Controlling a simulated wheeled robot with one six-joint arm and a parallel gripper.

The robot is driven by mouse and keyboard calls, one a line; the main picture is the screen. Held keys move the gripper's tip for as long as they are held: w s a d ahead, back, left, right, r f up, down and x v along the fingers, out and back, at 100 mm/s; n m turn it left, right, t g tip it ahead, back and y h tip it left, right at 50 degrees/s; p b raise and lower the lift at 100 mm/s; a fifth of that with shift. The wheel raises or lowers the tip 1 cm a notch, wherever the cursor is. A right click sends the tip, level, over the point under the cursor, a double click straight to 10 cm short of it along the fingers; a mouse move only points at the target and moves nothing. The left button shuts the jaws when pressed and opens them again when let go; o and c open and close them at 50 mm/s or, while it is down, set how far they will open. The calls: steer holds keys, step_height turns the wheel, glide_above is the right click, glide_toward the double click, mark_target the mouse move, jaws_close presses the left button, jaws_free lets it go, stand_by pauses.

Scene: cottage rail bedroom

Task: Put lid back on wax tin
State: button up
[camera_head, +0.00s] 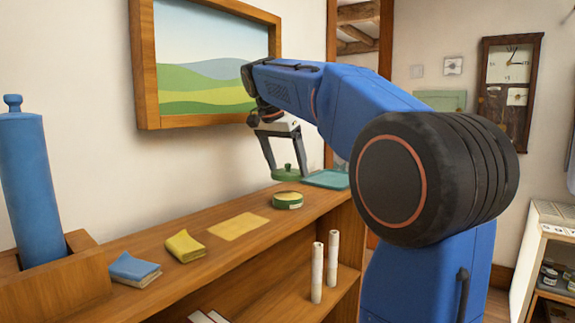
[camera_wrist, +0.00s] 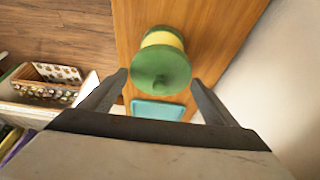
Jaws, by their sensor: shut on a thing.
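The green lid (camera_head: 287,176) has a small knob on top and hangs level between the fingers of my gripper (camera_head: 288,172). My gripper is shut on the lid, with a finger at each side. The wax tin (camera_head: 288,203), round and green with a pale yellow band, stands upright on the wooden shelf top, below the lid and apart from it. In the wrist view, the lid (camera_wrist: 160,68) lies between my fingertips (camera_wrist: 160,78) and hides much of the tin, whose yellow band (camera_wrist: 163,39) shows beyond it.
A teal tray (camera_head: 328,179) lies behind the tin on the shelf top (camera_head: 215,262). A yellow sheet (camera_head: 238,226), a folded yellow cloth (camera_head: 185,246) and a folded blue cloth (camera_head: 134,269) lie to the left. A framed picture (camera_head: 212,65) hangs on the wall behind.

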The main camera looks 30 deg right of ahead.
mark_target(289, 195)
steer(key=shift+f, duration=2.85)
steer(key=shift+f, duration=0.55)
stand_by(0.4)
steer(key=o, duration=1)
steer(key=v, duration=1.7)
steer(key=shift+a+r, duration=0.1)
steer(key=shift+r, duration=0.1)
steer(key=shift+s, duration=0.1)
